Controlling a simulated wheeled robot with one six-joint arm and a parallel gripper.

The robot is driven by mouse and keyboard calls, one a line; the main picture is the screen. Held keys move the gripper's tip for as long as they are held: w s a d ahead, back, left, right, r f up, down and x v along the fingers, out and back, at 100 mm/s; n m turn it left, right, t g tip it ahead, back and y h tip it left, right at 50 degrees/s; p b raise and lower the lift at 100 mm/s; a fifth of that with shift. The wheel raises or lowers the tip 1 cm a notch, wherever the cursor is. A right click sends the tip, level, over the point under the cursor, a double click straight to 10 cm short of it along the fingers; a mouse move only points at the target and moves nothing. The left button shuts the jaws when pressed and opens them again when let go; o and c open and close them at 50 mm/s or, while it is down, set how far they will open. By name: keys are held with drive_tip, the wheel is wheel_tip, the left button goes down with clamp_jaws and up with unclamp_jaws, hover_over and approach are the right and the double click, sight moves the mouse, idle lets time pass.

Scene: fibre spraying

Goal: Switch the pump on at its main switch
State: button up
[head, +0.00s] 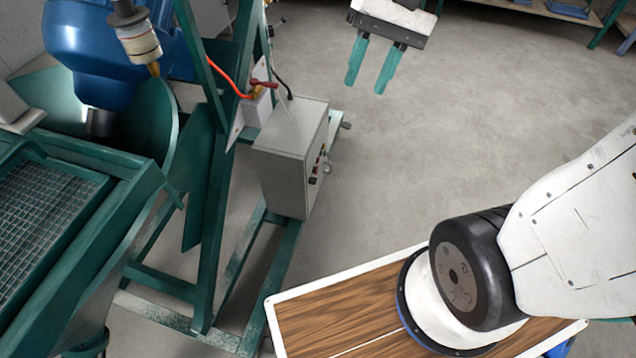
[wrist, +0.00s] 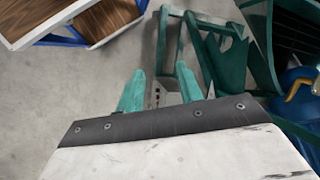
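A grey control box (head: 292,150) is mounted on the green frame of the machine in the head view. Several small knobs or switches (head: 318,165) show on its right-hand face; I cannot tell which one is the main switch. A smaller grey box with a red lever (head: 264,84) sits above it. My gripper (head: 366,88) is open and empty, with green fingers apart, up and to the right of the control box in the picture, touching nothing. In the wrist view, the control box (wrist: 170,96) shows between the fingers of my gripper (wrist: 160,70), its lower part hidden by the gripper body.
A blue motor-like body (head: 100,50) and a green hopper with a mesh grate (head: 45,215) stand at left. Red and black cables run near the small box. The green frame's foot (head: 275,265) extends along the floor. Open concrete floor (head: 450,120) lies right of the box.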

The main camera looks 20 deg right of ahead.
drive_tip(key=w+f+m+g+y, duration=0.1)
drive_tip(key=w+f+m+y, duration=0.15)
drive_tip(key=w+f, duration=0.35)
drive_tip(key=w+f+m+y, duration=0.2)
drive_tip(key=w+f+y, duration=0.15)
drive_tip(key=w, duration=0.55)
drive_tip(key=w+d+f+m+t+y, duration=0.1)
drive_tip(key=w+f+m+y, duration=0.15)
drive_tip(key=w+f, duration=0.45)
drive_tip(key=w+d+f+m+t+y, duration=0.2)
drive_tip(key=w+f+m, duration=0.1)
drive_tip(key=f, duration=0.7)
drive_tip(key=m+t, duration=1.1)
drive_tip(key=m, duration=0.1)
approach(313, 181)
drive_tip(key=x, duration=0.7)
drive_tip(key=shift+w, duration=0.3)
drive_tip(key=c, duration=0.7)
